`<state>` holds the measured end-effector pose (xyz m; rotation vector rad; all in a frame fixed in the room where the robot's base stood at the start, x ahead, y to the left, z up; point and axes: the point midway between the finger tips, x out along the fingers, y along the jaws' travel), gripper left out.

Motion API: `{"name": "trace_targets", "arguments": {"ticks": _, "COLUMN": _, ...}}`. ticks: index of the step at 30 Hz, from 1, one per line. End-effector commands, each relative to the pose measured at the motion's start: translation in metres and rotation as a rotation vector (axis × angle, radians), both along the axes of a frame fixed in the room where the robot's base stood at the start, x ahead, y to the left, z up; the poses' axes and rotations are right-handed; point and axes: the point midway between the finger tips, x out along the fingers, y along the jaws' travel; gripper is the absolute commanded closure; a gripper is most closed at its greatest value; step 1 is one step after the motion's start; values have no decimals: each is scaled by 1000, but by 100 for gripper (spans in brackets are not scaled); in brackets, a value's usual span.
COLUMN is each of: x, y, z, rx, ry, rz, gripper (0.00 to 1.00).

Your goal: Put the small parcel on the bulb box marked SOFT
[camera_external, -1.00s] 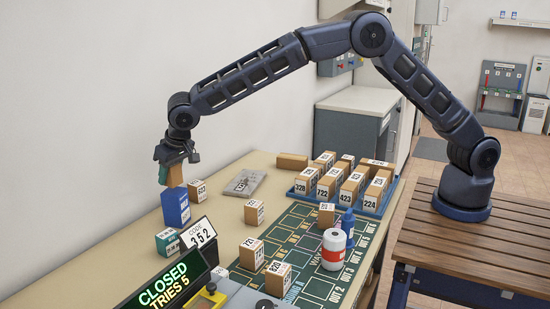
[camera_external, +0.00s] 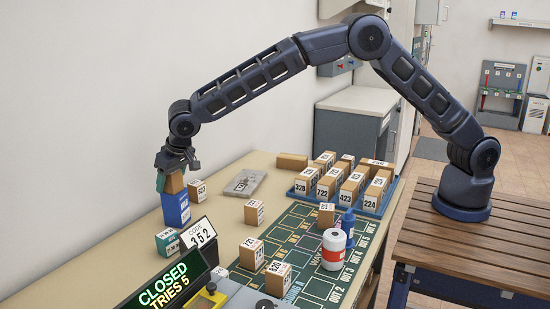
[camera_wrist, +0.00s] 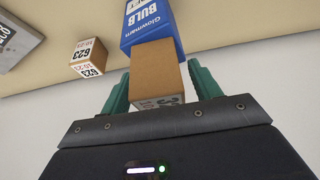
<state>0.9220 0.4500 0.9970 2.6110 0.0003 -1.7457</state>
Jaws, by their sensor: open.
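The small parcel (camera_external: 174,184), a brown carton with a white label, sits on top of the blue bulb box (camera_external: 177,210). In the wrist view the parcel (camera_wrist: 155,75) rests against the blue box (camera_wrist: 151,25), whose visible side reads "BULB" and "Glowmann". The word SOFT cannot be read in either view. My gripper (camera_external: 166,182) is open. Its green fingers (camera_wrist: 160,92) stand on either side of the parcel, just above the box. My fingers partly hide the parcel in the external view.
A teal box (camera_external: 168,242) and a "CODE 352" card (camera_external: 199,235) stand in front of the blue box. A parcel marked 623 (camera_external: 197,190) is close on the right. A grey plate (camera_external: 244,182) lies beyond. A blue tray (camera_external: 298,190) of parcels stands farther right.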

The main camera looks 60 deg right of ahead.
Motion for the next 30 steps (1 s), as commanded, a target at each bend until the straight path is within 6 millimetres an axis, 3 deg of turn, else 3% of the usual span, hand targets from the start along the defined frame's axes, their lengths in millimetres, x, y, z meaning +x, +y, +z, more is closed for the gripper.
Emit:
{"name": "trace_targets", "arguments": {"ticks": 5, "x": -6, "y": 0, "z": 19, "rx": 2, "ry": -3, "rz": 1, "gripper": 38}}
{"name": "trace_targets", "arguments": {"ticks": 18, "x": -38, "y": 0, "z": 92, "rx": 1, "ry": -1, "rz": 0, "gripper": 38}}
{"name": "trace_targets", "arguments": {"ticks": 24, "x": -44, "y": 0, "z": 108, "rx": 1, "ry": -1, "rz": 0, "gripper": 38}}
{"name": "trace_targets", "arguments": {"ticks": 30, "x": -46, "y": 0, "z": 112, "rx": 0, "ry": 0, "rz": 0, "gripper": 38}}
